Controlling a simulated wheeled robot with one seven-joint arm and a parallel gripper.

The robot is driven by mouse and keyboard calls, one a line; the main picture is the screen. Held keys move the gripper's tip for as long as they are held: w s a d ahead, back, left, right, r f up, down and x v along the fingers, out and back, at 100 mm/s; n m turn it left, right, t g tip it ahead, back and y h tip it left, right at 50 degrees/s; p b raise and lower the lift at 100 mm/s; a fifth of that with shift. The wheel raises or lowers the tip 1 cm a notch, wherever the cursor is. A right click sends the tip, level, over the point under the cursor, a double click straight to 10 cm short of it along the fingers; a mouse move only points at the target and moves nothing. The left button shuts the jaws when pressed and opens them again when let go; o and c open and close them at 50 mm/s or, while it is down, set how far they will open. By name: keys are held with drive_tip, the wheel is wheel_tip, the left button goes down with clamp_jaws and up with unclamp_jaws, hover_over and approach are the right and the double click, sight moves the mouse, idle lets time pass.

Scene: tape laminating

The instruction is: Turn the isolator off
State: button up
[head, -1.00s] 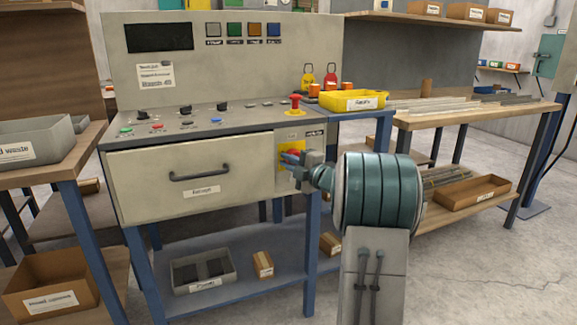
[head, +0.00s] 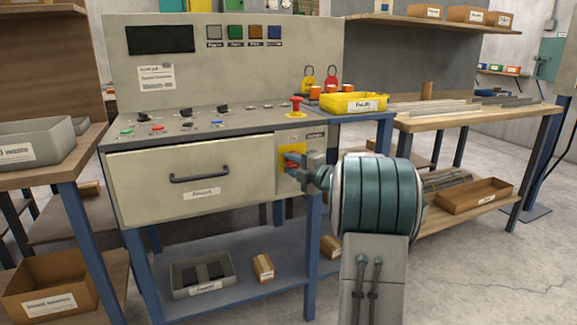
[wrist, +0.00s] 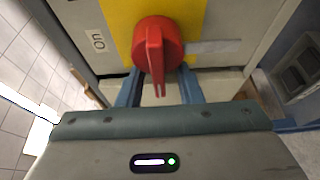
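The isolator is a red rotary handle (wrist: 157,50) on a yellow plate (wrist: 120,14) in the wrist view. In the head view the yellow plate (head: 284,152) is at the right end of the console front, partly hidden by my gripper. My gripper (wrist: 160,88) is at the handle, with its two blue fingers apart, one on each side of the handle's narrow end. Gaps show between the fingers and that end. An ON label (wrist: 97,40) is left of the plate. In the head view my gripper (head: 291,161) reaches the plate from the right.
A drawer (head: 190,180) with a dark handle is left of the isolator. A red emergency button (head: 296,104) stands on the console top above. A yellow tray (head: 354,102) and two padlocks, yellow and red, are nearby. A blue table leg (head: 312,245) is below my gripper.

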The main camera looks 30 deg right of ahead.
drive_tip(key=shift+a, duration=0.1)
drive_tip(key=shift+s, duration=0.15)
drive_tip(key=p+v, duration=0.3)
drive_tip(key=v, duration=1)
drive_tip(key=shift+s, duration=0.2)
drive_tip(key=shift+r, duration=0.1)
